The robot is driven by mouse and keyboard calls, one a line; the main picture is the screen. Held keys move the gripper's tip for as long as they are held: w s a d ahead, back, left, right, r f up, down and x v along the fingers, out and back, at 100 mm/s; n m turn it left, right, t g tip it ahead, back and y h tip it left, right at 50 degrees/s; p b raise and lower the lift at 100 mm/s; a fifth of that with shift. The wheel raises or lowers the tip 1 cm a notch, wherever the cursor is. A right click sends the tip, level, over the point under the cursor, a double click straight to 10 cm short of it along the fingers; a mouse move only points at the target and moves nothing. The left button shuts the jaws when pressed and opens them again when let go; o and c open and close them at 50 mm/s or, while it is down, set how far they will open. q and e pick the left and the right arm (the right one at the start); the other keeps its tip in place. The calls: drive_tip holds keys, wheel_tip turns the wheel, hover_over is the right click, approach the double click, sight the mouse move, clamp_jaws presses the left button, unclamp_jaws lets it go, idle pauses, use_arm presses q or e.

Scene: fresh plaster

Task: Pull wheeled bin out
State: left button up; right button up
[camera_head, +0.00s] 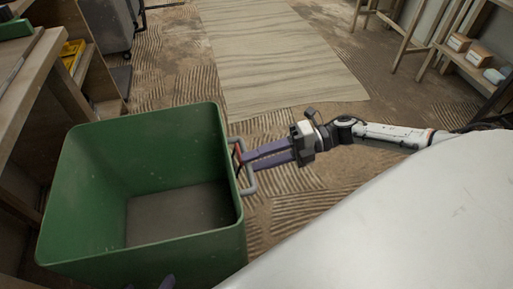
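The wheeled bin (85,190) is a green, open-topped box at the lower left, and its dark floor shows empty. A grey bar handle (249,182) sticks out from its right side. My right gripper (243,157) reaches in from the right, with its long purple fingers at the handle. The fingers lie close together; whether they are clamped on the bar is unclear. The bin's wheels are hidden. A small dark tip (166,283) at the bottom edge, in front of the bin, may be part of my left gripper; its fingers cannot be made out.
A wooden workbench (28,75) with shelves stands close along the bin's left side. A grey cabinet (107,22) stands behind. A pale board or mat (275,55) lies on the ridged, dusty floor. Shelving with small boxes (480,55) is at the upper right.

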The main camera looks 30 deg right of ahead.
use_arm(q)
drive_tip(key=shift+s+a+r+t+p, duration=0.1)
drive_tip(key=shift+a+r+t+p, duration=0.2)
drive_tip(key=shift+p, duration=0.3)
use_arm(e)
drive_tip(key=v, duration=1)
drive_tip(key=shift+d, duration=0.1)
